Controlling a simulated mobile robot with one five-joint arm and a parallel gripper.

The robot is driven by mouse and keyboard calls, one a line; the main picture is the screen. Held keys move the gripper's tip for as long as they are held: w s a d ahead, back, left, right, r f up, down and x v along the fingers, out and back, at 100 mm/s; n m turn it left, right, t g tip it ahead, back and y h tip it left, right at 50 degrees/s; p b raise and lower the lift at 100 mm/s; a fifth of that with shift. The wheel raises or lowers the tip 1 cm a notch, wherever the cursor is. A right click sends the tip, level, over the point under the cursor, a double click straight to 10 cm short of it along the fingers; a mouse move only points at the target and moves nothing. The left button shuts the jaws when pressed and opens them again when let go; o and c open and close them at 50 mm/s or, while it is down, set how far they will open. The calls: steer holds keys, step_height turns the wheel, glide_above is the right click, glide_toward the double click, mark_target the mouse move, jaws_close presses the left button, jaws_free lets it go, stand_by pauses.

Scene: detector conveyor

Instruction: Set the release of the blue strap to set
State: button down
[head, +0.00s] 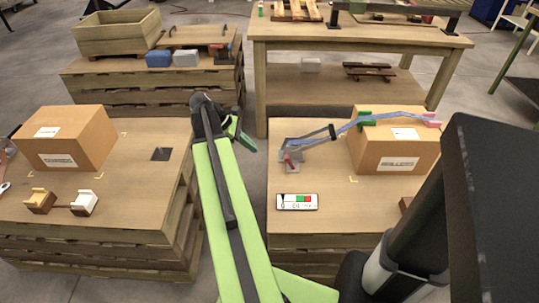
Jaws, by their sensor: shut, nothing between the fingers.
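The blue strap (352,124) runs from a grey metal bracket (291,143) on the right-hand pallet table, through a black band (332,131), and over the top of a cardboard box (395,155). A small red lever (290,160), which looks like the release, sits low on the bracket. Its exact setting is too small to tell. My gripper (248,143) is shut and empty, to the left of the bracket and apart from it, over the gap between the two front tables. A white gauge plate (297,201) with green and red fields lies in front of the bracket.
Green (367,118) and pink (432,120) pieces sit on the box's top edges. The left pallet table (135,190) holds another box (66,138), yellow and white blocks and a dark square plate. A wooden bench (355,50) stands behind. My arm crosses the middle.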

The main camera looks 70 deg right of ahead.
mark_target(290, 162)
steer(key=s+d+f+b, duration=0.1)
steer(key=s+f, duration=0.1)
steer(key=s+d+f+b, duration=0.1)
steer(key=s+f+b, duration=0.1)
steer(key=s, duration=0.1)
steer(key=s+d+f+b, duration=0.1)
steer(key=s+f+b, duration=0.1)
steer(key=s, duration=0.1)
steer(key=shift+s, duration=0.1)
steer(key=shift+s+d+r, duration=0.15)
steer(key=shift+s+d, duration=0.05)
steer(key=shift+s, duration=0.15)
